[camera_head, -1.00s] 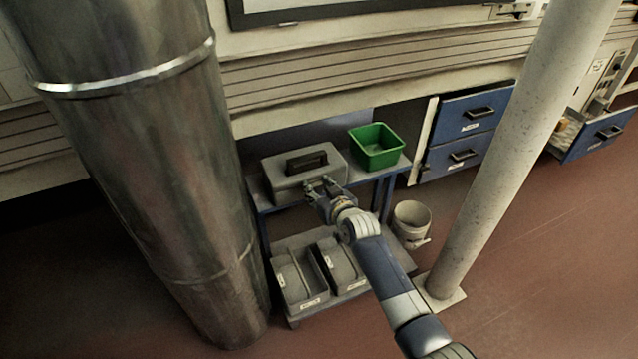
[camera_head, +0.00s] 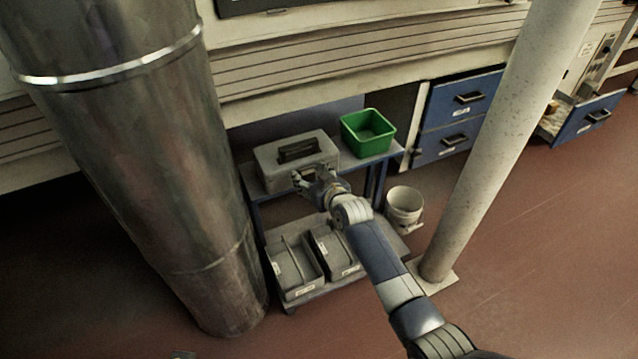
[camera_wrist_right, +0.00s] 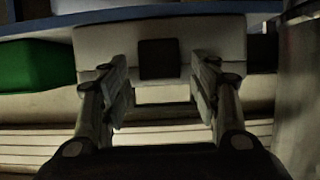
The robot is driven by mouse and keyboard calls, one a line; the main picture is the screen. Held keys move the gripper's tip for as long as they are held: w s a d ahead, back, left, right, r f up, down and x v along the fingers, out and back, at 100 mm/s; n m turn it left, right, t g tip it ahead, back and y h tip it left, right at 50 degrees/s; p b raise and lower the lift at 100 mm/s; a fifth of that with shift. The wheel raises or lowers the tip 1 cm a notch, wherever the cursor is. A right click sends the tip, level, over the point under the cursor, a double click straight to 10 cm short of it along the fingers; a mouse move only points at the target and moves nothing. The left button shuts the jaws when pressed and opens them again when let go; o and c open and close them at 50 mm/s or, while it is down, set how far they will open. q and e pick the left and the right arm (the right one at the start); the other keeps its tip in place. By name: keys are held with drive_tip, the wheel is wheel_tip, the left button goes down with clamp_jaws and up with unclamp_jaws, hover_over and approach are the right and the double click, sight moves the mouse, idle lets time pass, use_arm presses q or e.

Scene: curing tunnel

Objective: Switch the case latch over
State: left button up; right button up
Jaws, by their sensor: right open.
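The grey case (camera_head: 263,157) with a dark handle on its lid stands shut on the top shelf of a blue trolley. My right gripper (camera_head: 312,176) is in front of the case's front side, its fingers open and empty. In the right wrist view the case (camera_wrist_right: 105,48) fills the upper middle, and a dark square piece (camera_wrist_right: 160,58), which looks like the latch, is on its face. It shows between the two open fingers of my right gripper (camera_wrist_right: 161,92), apart from both. In the head view my gripper hides the latch area. My left gripper does not show.
A green bin (camera_head: 367,136) stands right of the case. Two grey boxes (camera_head: 292,268) sit on the trolley's lower shelf. A white bucket (camera_head: 404,205) stands beside it. A large metal duct (camera_head: 150,190) is on the left and a pale post (camera_head: 490,150) on the right.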

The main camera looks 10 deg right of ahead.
drive_tip(key=v, duration=1.1)
drive_tip(key=shift+s+r, duration=0.15)
drive_tip(key=shift+s, duration=0.1)
drive_tip(key=shift+d, duration=0.15)
